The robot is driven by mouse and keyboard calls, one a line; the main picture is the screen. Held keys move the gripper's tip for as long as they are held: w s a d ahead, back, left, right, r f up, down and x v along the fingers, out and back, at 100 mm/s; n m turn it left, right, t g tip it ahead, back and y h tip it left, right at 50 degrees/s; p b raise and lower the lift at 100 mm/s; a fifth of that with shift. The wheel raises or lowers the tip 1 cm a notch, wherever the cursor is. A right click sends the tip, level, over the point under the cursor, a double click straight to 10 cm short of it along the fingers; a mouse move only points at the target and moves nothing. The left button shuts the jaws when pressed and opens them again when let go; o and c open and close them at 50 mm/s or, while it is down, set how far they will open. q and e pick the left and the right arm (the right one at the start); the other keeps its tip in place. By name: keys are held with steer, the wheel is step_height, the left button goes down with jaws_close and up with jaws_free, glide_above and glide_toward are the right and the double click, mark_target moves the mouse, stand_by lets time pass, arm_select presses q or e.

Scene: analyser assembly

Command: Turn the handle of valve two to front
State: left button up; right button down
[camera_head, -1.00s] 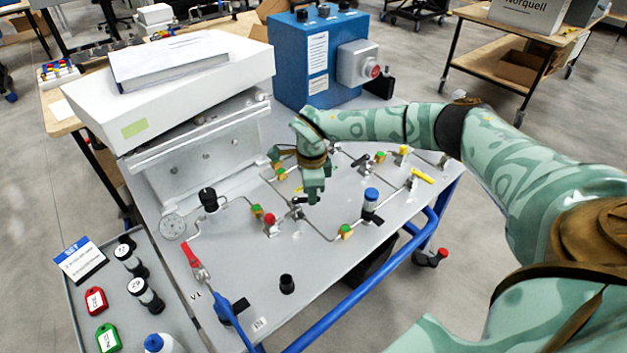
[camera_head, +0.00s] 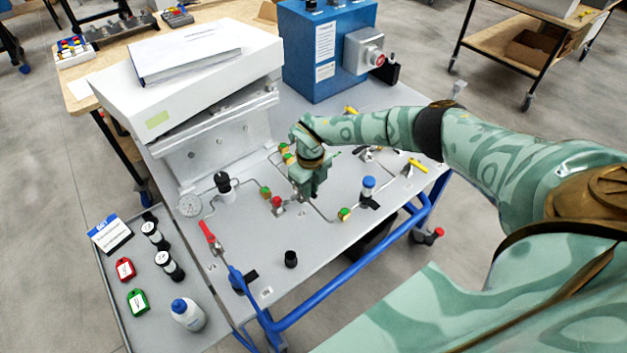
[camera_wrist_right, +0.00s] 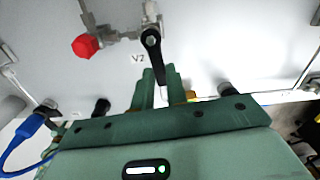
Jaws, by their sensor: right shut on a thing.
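Valve two is marked V2 on the grey panel in the right wrist view. Its black lever handle (camera_wrist_right: 154,50) runs from the pivot down between the fingers of my right gripper (camera_wrist_right: 157,90). The gripper is shut on the handle's free end. In the head view my right gripper (camera_head: 304,194) is low over the middle of the panel and hides most of this valve. My left gripper is not in view.
A red knob (camera_head: 277,202) stands close left of my right gripper. A blue-capped part (camera_head: 368,187) and a yellow handle (camera_head: 418,165) stand to the right. A black knob (camera_head: 291,259) is in front. A blue box (camera_head: 325,60) stands behind.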

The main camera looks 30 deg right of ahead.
steer(key=shift+a+r+m+p, duration=0.1)
steer(key=shift+a+m+p, duration=0.15)
steer(key=shift+m, duration=0.35)
steer(key=c, duration=1.4)
jaws_free()
step_height(320, 180, up, 16)
steer(key=p, duration=0.3)
steer(key=shift+a, duration=0.1)
